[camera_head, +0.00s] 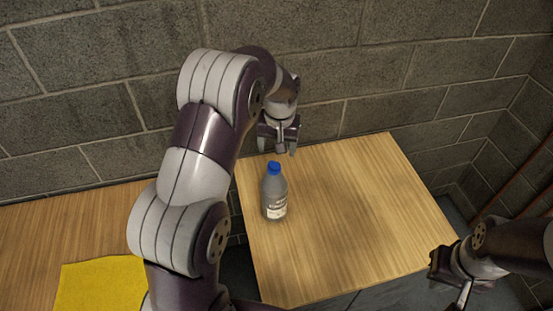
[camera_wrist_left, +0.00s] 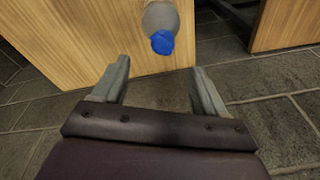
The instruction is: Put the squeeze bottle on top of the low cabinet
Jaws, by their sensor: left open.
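The squeeze bottle (camera_head: 274,197), grey with a blue cap and a pale label, stands upright near the left edge of the right-hand wooden top (camera_head: 350,215). I cannot tell for sure which wooden top is the low cabinet. My left gripper (camera_head: 278,150) is beyond the bottle, near the wall, open and empty. In the left wrist view the bottle (camera_wrist_left: 162,22) is ahead of the two spread fingers (camera_wrist_left: 160,68), not between them, with its cap toward the camera. My right gripper (camera_head: 462,290) is at the lower right, apart from the bottle; its jaw opening is unclear.
Another wooden top (camera_head: 40,230) lies to the left with a yellow mat (camera_head: 95,284), partly hidden by my left arm. A gap separates the two tops. A grey block wall (camera_head: 390,70) stands close behind. The right-hand top is clear beside the bottle.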

